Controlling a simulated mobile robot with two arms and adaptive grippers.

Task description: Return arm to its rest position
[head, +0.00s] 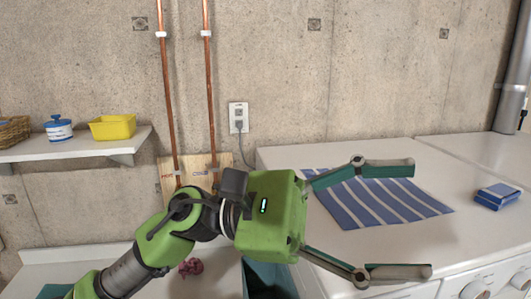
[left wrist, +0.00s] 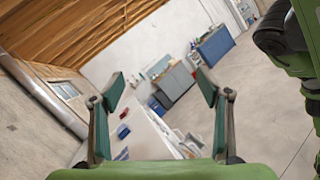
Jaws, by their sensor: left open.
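My left gripper (head: 400,220) is raised in the middle of the head view, its arm coming in from the lower left. Its two fingers are spread wide apart with nothing between them. It appears in front of the white appliance top (head: 455,160) and the striped cloth (head: 385,205). In the left wrist view the same open fingers (left wrist: 165,90) frame the far part of the room. My right gripper is not in either view.
A blue box (head: 497,195) lies at the right on the white top. A shelf (head: 75,147) at the left holds a yellow basket (head: 112,127) and a blue-and-white pot (head: 59,128). Copper pipes (head: 209,90) run up the concrete wall. A red crumpled thing (head: 191,267) lies below.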

